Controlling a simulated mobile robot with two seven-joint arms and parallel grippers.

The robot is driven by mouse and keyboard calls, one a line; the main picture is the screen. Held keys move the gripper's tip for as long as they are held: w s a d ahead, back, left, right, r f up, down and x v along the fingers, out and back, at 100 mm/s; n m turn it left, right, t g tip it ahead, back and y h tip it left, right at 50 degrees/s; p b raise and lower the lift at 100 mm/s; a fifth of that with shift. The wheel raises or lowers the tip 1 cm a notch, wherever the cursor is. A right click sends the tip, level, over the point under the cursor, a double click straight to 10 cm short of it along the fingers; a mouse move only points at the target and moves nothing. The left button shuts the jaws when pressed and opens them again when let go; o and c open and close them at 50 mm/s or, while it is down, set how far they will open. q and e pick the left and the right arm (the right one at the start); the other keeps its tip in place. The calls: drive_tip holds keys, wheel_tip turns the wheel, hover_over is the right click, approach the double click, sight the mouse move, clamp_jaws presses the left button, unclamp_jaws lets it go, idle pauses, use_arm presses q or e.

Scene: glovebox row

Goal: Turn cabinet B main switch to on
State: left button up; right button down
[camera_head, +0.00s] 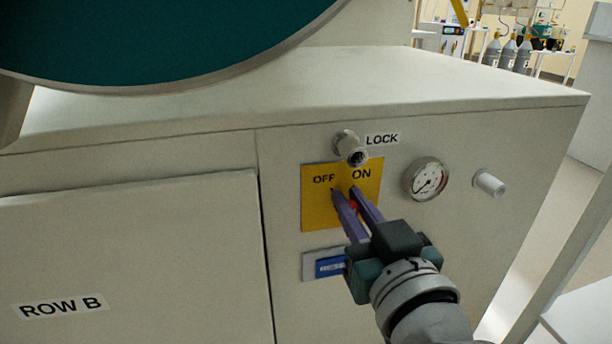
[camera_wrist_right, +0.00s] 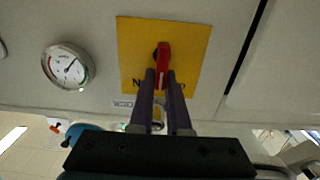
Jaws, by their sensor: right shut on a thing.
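The main switch is a red handle (camera_wrist_right: 163,62) on a yellow plate (camera_head: 317,214) marked OFF and ON, on the front of the cabinet marked ROW B (camera_head: 60,306). My right gripper (camera_head: 343,190) reaches in from the lower right, with its two purple fingers shut on the red handle. In the wrist view, which is upside down, the fingers (camera_wrist_right: 160,78) sit on both sides of the handle's end. The handle lies roughly upright there, towards the label side of the plate. The fingers partly hide the handle and labels. My left gripper is not in view.
A metal lock cylinder (camera_head: 350,147) sticks out just above the plate, beside the LOCK label (camera_head: 382,139). A round gauge (camera_head: 426,179) and a white knob (camera_head: 489,183) are to the right. A blue-marked label (camera_head: 329,266) is below the plate.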

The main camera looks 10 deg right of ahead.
drive_tip(key=shift+d+m, duration=0.1)
drive_tip(key=shift+m, duration=0.2)
drive_tip(key=shift+d+m, duration=0.25)
drive_tip(key=shift+m, duration=0.95)
drive_tip(key=shift+d+f+m, duration=0.1)
drive_tip(key=shift+d+m, duration=0.05)
drive_tip(key=shift+m, duration=0.55)
drive_tip(key=shift+d+f+m, duration=0.1)
drive_tip(key=shift+m, duration=0.6)
drive_tip(key=c, duration=0.9)
unclamp_jaws()
